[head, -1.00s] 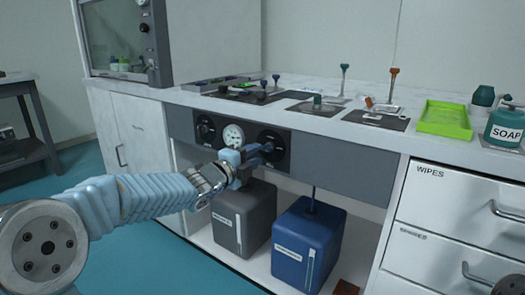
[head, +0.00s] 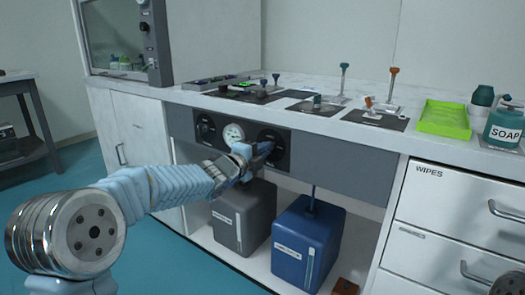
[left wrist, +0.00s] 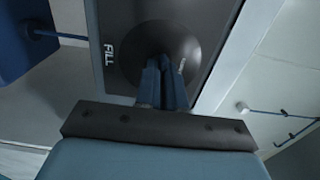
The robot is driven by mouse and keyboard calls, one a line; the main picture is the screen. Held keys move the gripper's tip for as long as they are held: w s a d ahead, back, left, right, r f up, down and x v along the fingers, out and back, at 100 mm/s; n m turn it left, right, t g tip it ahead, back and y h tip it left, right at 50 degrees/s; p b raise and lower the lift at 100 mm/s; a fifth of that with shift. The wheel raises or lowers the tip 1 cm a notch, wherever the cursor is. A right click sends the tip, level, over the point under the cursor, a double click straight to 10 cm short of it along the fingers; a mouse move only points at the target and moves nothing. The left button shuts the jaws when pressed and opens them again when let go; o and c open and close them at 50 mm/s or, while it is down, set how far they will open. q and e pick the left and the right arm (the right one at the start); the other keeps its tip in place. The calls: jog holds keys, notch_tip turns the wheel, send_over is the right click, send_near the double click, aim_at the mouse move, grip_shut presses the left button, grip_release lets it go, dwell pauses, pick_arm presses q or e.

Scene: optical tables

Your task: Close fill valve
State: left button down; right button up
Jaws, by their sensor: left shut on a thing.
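The fill valve is a round black knob (head: 274,138) at the right of the dark panel under the counter. In the left wrist view its dark round face (left wrist: 150,40) shows beside the white word FILL. My left gripper (head: 263,150) reaches the knob from the front, its fingers (left wrist: 166,80) close together at the middle of the round face. It is shut on the knob's grip, which the fingers mostly hide.
A white gauge (head: 233,134) and another black knob (head: 205,128) sit left on the same panel. Below stand a grey container (head: 243,217) and a blue container (head: 306,245). A counter edge runs above the panel, with white drawers (head: 455,215) at right.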

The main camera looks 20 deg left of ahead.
pick_arm(q)
jog(key=shift+n, duration=0.3)
jog(key=shift+r+n+p, duration=0.15)
jog(key=shift+n+p, duration=1.65)
jog(key=shift+n, duration=7)
jog(key=c, duration=1.2)
grip_release()
jog(key=shift+c, duration=0.2)
